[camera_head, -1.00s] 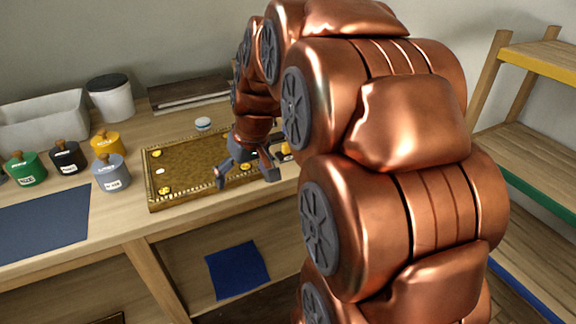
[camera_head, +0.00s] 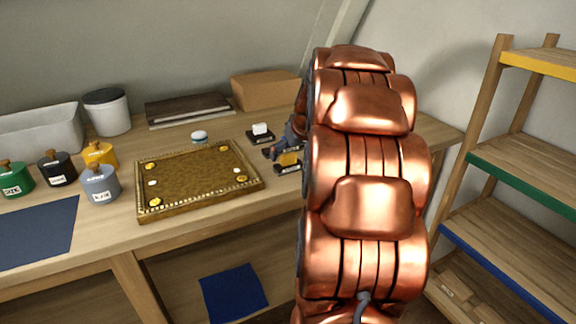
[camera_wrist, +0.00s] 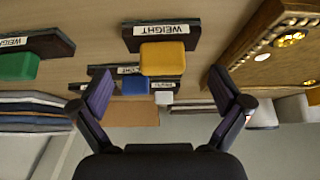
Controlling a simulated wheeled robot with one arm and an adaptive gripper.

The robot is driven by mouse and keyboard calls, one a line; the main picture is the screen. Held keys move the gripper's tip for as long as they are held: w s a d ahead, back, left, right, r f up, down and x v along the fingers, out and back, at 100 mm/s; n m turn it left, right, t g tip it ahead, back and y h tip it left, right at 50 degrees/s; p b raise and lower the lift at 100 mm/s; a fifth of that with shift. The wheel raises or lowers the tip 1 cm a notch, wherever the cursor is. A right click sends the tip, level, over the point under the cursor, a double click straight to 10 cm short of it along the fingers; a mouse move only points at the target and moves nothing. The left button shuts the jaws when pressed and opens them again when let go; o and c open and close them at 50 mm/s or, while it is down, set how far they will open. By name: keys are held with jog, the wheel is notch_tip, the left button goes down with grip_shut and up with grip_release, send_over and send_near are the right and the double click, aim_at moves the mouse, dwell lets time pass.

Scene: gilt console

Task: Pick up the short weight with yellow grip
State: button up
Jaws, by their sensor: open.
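The weight with the yellow grip (camera_wrist: 163,58) has a dark slab base with a WEIGHT label. In the wrist view it lies ahead, between the lines of my two fingers. My gripper (camera_wrist: 160,76) is open, a finger on each side, with nothing held. In the head view the yellow-grip weight (camera_head: 289,160) shows partly beside my gripper (camera_head: 279,148), at the right of the gilt tray; my arm hides part of that area. I cannot tell the exact gap between fingers and grip.
A green-grip weight (camera_wrist: 18,66), a blue-grip weight (camera_wrist: 135,85) and a white-grip weight (camera_head: 260,132) stand close by. The gilt tray (camera_head: 200,207) holds small gold and white pieces. A cardboard box (camera_head: 262,91) stands behind. Shelving (camera_head: 510,150) is at the right.

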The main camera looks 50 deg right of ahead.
aim_at(288, 154)
jog(key=x, duration=0.4)
jog(key=shift+w+f, duration=0.2)
jog(key=shift+w, duration=0.1)
jog(key=c, duration=1.1)
jog(key=shift+r, duration=0.1)
